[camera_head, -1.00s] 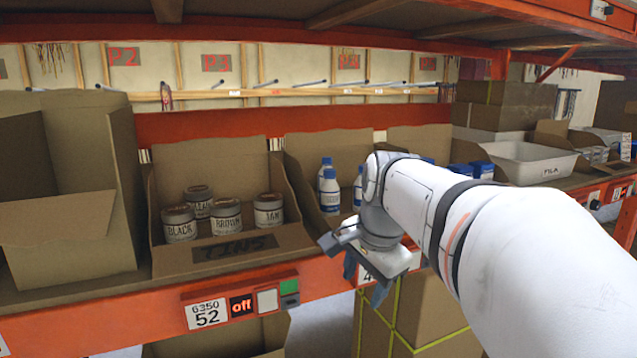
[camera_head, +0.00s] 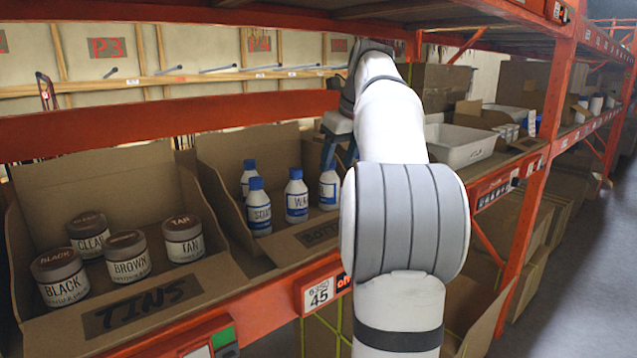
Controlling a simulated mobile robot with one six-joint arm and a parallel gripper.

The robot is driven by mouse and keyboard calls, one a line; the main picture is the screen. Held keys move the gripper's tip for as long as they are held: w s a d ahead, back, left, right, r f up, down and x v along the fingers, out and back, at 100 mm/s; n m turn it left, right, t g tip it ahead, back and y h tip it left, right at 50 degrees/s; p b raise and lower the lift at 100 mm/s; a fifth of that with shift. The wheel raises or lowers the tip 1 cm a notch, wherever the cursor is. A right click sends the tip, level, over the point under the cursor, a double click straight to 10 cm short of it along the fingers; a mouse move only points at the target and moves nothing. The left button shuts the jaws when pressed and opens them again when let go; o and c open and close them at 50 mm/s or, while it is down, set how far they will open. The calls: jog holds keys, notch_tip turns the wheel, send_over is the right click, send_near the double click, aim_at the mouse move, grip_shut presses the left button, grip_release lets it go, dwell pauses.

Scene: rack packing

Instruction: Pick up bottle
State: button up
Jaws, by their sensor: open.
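Several white bottles with blue caps stand upright in a cardboard box (camera_head: 232,222) on the shelf. One bottle (camera_head: 258,210) with a label that seems to read SOAP is at the front left. Another bottle (camera_head: 297,200) is in the middle, one (camera_head: 249,177) is behind, and one (camera_head: 329,188) is at the right. My gripper (camera_head: 338,152) is open and points down above and close to the right-hand bottle. My arm hides part of the gripper and the right side of this box. I cannot tell whether the fingers touch the bottle.
A box of labelled tins (camera_head: 130,268) stands to the left. An orange shelf beam (camera_head: 270,318) runs along the front. The upper shelf (camera_head: 230,17) hangs above my arm. A white tub (camera_head: 462,145) and cartons stand to the right.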

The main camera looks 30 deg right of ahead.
aim_at(333, 172)
jog(key=x, duration=0.7)
jog(key=shift+w+d+f+p, duration=0.15)
jog(key=shift+w+p, duration=0.15)
jog(key=shift+w, duration=0.05)
jog(key=shift+c, duration=0.4)
jog(key=c, duration=0.7)
notch_tip(333, 172, up, 9)
jog(key=shift+r+p, duration=0.15)
jog(key=shift+p, duration=0.35)
notch_tip(333, 172, down, 4)
jog(key=b, duration=0.4)
jog(key=shift+r, duration=0.15)
